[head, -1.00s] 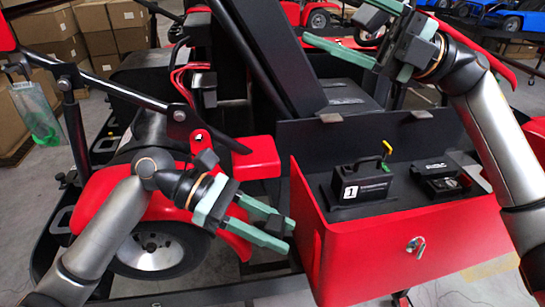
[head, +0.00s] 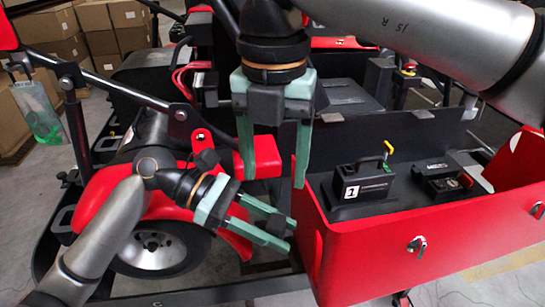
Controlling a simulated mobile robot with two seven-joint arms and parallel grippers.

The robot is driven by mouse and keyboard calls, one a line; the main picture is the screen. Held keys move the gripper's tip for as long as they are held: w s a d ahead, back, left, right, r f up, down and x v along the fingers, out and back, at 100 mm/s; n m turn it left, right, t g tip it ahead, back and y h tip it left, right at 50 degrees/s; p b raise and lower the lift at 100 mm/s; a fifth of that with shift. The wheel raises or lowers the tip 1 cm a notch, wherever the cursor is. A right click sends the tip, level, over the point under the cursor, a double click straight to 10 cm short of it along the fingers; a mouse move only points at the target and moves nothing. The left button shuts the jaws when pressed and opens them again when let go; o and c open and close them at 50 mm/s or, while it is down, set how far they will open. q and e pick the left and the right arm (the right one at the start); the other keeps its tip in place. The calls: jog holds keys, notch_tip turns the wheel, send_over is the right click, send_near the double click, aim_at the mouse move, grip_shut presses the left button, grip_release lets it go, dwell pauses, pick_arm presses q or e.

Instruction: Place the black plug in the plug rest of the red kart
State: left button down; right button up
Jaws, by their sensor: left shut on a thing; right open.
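My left gripper (head: 276,228) is shut on a small dark piece, which looks like the black plug (head: 274,224). It holds it in front of the left end of the red kart's open box (head: 375,255). Most of the plug is hidden between the fingers. My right gripper (head: 272,182) points down just above the left one, with its fingers wide apart and nothing seen between them. The red kart's plug rest cannot be clearly made out.
In the box stand a black unit marked 1 (head: 362,182) with a yellow-tipped handle and a lower black device (head: 448,183). A red fender (head: 105,195) over a wheel (head: 158,250) lies behind my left arm. Cardboard boxes (head: 60,50) are stacked at the back left.

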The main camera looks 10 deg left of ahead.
aim_at(274, 220)
notch_tip(274, 220, down, 11)
jog(key=shift+f, duration=0.2)
jog(key=shift+c, duration=0.2)
pick_arm(q)
jog(key=shift+d, duration=0.1)
pick_arm(e)
jog(key=shift+a, duration=0.1)
grip_shut()
dwell(0.3)
pick_arm(q)
jog(key=c, duration=0.9)
grip_release()
jog(key=o, duration=0.5)
jog(key=shift+o, duration=0.2)
